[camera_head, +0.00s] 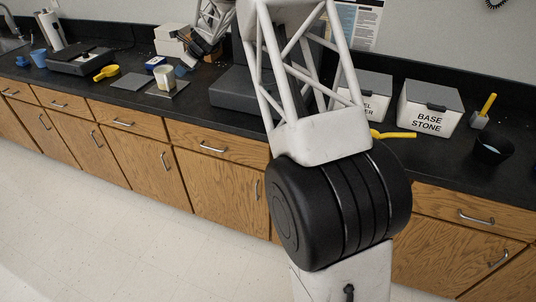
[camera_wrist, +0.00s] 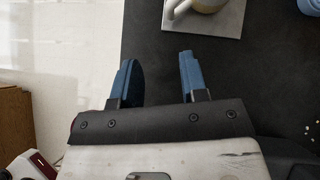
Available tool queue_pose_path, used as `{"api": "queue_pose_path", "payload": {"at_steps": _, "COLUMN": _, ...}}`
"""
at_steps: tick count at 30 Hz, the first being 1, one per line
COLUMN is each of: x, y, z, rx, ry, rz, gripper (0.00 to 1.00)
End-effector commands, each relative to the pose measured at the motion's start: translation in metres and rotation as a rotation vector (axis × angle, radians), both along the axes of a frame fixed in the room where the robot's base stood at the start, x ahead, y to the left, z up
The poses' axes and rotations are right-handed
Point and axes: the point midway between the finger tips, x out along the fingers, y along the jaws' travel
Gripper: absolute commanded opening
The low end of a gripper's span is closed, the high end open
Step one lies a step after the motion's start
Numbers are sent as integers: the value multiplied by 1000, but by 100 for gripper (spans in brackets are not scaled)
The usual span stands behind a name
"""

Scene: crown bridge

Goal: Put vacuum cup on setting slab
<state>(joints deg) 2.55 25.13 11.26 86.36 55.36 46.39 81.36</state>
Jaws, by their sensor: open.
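A cream cup with a handle, which looks like the vacuum cup (camera_head: 164,75), stands upright on a thin grey slab, which looks like the setting slab (camera_head: 168,91). The cup also shows in the wrist view (camera_wrist: 206,4), cut off by the top edge, with the slab (camera_wrist: 230,24) under it. Another flat grey plate (camera_head: 130,81) lies to its left in the head view. My gripper (camera_wrist: 158,75) has its two blue fingers spread wide with nothing between them, over bare dark counter. The cup and slab lie beyond the fingertips.
A yellow scoop-like thing (camera_head: 106,72), a blue cup (camera_head: 38,57) and a dark flat device (camera_head: 81,60) stand farther left. White bins, one labelled base stone (camera_head: 430,107), stand right. The counter's front edge drops to the floor (camera_wrist: 60,30).

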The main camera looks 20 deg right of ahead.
Motion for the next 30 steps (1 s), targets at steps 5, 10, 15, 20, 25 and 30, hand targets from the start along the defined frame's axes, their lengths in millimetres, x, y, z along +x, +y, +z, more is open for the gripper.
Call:
{"api": "queue_pose_path", "payload": {"at_steps": 5, "x": -35, "y": 0, "z": 27, "rx": -66, "ry": -47, "rz": 86, "gripper": 40}}
{"api": "queue_pose_path", "payload": {"at_steps": 10, "x": -79, "y": 0, "z": 53, "rx": -151, "ry": -101, "rz": 199, "gripper": 40}}
{"api": "queue_pose_path", "payload": {"at_steps": 15, "x": -126, "y": -1, "z": 77, "rx": -237, "ry": -156, "rz": 317, "gripper": 40}}
{"api": "queue_pose_path", "payload": {"at_steps": 20, "x": -172, "y": -3, "z": 97, "rx": -316, "ry": -205, "rz": 428, "gripper": 40}}
{"api": "queue_pose_path", "payload": {"at_steps": 25, "x": -221, "y": -5, "z": 114, "rx": -398, "ry": -254, "rz": 550, "gripper": 40}}
{"api": "queue_pose_path", "payload": {"at_steps": 30, "x": -271, "y": -8, "z": 127, "rx": -477, "ry": -298, "rz": 672, "gripper": 40}}
